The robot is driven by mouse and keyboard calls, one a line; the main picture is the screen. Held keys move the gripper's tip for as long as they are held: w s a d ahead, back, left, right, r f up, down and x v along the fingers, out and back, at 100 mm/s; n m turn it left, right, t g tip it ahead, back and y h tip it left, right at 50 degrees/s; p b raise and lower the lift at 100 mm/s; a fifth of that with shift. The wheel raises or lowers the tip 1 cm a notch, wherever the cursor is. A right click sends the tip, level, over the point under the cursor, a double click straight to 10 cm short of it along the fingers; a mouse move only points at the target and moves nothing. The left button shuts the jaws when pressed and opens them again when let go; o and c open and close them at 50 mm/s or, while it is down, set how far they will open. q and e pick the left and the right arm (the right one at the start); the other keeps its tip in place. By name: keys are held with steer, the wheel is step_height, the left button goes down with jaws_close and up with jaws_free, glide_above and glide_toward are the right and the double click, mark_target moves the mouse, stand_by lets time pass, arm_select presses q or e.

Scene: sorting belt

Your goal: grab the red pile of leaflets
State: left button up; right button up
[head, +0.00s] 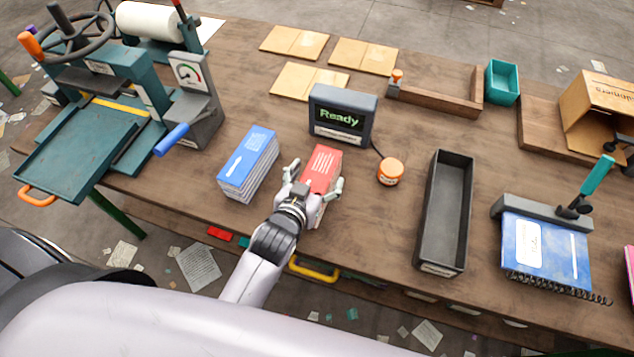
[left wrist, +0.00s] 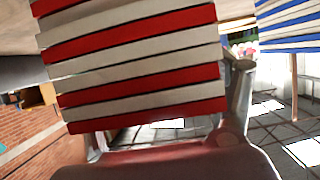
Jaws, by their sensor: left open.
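The red pile of leaflets (head: 322,166) stands on the wooden table in front of the small display, with a red printed top. My left gripper (head: 313,182) is at its near end, with one finger on each side of the pile. The gripper is open; a small gap or contact at the fingers is hard to tell. In the left wrist view the red and white layers of the pile (left wrist: 135,65) fill the space between the fingers (left wrist: 165,120). My right gripper is not in view.
A blue pile of leaflets (head: 249,162) stands close on the left. The display reading "Ready" (head: 342,115) is just behind. An orange-lidded jar (head: 390,171) and a long dark tray (head: 430,225) are to the right. A green press (head: 120,80) stands at the left.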

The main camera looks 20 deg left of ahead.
arm_select(q)
steer(key=shift+w+f, duration=0.15)
steer(key=shift+w, duration=0.15)
steer(key=shift+c, duration=0.3)
steer(key=shift+s, duration=0.1)
steer(key=c, duration=1.6)
steer(key=shift+c, duration=0.3)
